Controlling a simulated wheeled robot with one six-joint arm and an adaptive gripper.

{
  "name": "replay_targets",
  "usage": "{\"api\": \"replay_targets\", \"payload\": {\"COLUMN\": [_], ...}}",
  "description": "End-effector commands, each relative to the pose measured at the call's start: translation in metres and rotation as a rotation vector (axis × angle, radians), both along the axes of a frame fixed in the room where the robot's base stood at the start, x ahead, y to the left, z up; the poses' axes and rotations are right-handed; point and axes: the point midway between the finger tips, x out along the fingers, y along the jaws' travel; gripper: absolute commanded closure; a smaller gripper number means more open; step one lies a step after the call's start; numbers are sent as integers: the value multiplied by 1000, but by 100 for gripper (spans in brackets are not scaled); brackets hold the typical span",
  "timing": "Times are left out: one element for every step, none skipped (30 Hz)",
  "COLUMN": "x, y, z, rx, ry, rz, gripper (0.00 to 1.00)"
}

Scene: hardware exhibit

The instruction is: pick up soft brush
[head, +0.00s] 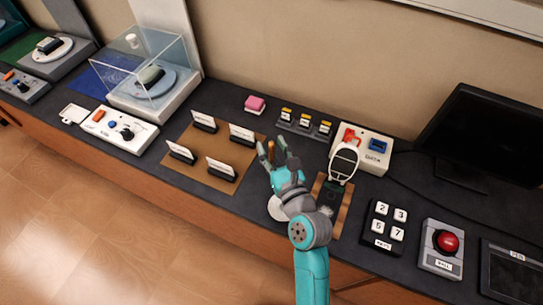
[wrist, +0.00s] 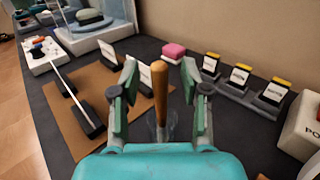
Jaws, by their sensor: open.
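An upright wooden handle (wrist: 160,88), likely the soft brush, rises between my fingers in the wrist view. It also shows as a small orange-brown tip between the fingers in the head view (head: 271,148). Its lower end sits near something clear or greyish, largely hidden by my gripper, and no bristles show. My gripper (wrist: 160,82) is open, with one finger on each side of the handle and a visible gap to both. In the head view my gripper (head: 272,152) is over the dark counter, right of the brown mat.
The brown mat (head: 195,158) with several label holders lies to the left. A pink block (head: 255,104) and a rack of small labelled items (head: 305,124) are behind. A magnifier (head: 343,162) and a white box with a red switch (head: 362,150) stand to the right.

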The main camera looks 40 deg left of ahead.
Motion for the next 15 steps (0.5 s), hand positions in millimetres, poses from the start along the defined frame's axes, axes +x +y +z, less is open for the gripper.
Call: {"api": "replay_targets", "payload": {"x": [2,3,3,4,4,4,4,4,4,4,4,4,4,4,4], "y": [4,5,6,6,6,6,6,6,6,6,6,6,6,6,6], "z": [0,1,0,0,0,0,0,0,0,0,0,0,0,0,0], "rx": [1,1,1,0,0,0,0,0,0,0,0,0,0,0,0], "ry": [-1,-1,-1,0,0,0,0,0,0,0,0,0,0,0,0], "rz": [1,0,0,0,0,0,0,0,0,0,0,0,0,0,0], "gripper": [54,54,54,54,54,54,54,54,54,57,64,74,82,89,99]}}
